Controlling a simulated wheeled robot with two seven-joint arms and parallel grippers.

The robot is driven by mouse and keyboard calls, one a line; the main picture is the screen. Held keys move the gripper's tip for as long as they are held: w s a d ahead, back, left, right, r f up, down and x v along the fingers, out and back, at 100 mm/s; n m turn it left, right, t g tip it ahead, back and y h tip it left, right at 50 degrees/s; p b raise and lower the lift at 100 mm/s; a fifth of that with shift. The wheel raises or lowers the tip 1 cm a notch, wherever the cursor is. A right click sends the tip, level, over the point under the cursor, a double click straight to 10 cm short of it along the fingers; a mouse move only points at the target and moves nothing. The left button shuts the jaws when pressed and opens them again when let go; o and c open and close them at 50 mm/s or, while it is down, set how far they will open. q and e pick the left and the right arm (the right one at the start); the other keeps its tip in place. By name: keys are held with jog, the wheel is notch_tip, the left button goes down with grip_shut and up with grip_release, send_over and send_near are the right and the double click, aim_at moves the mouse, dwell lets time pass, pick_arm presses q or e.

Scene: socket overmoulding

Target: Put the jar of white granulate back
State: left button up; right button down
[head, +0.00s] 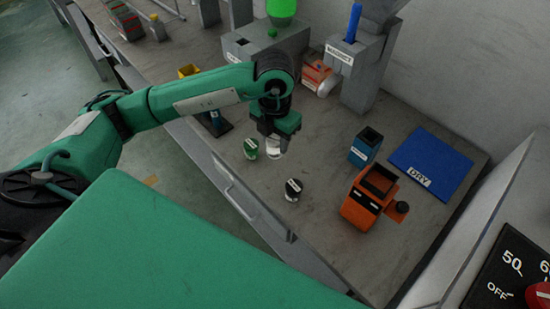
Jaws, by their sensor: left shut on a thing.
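My left gripper (274,139) points down over the bench and is shut on the jar of white granulate (275,153). Its fingers cover the upper part of the jar. The jar is upright and low over the bench; I cannot tell whether its base touches. A green jar (250,149) with a pale label stands just to its left. A black jar (293,190) with a pale label stands nearer to me, to the right. My right gripper is not in view.
An orange machine (362,200), a blue open box (365,146) and a blue mat marked DRY (431,164) are to the right. A grey machine (362,65) and an orange-red box (316,74) stand behind. The grey bench (325,150) is clear between the jars and blue box.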

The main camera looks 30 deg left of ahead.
pick_arm(q)
notch_tip(320, 180, down, 8)
jog(key=shift+r+p, duration=0.1)
jog(key=shift+p, duration=0.3)
jog(key=shift+f, duration=0.45)
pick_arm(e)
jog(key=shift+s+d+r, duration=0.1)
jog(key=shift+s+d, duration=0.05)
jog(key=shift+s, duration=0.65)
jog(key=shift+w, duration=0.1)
pick_arm(q)
jog(key=shift+f, duration=0.15)
jog(key=o, duration=1)
jog(key=shift+c, duration=0.2)
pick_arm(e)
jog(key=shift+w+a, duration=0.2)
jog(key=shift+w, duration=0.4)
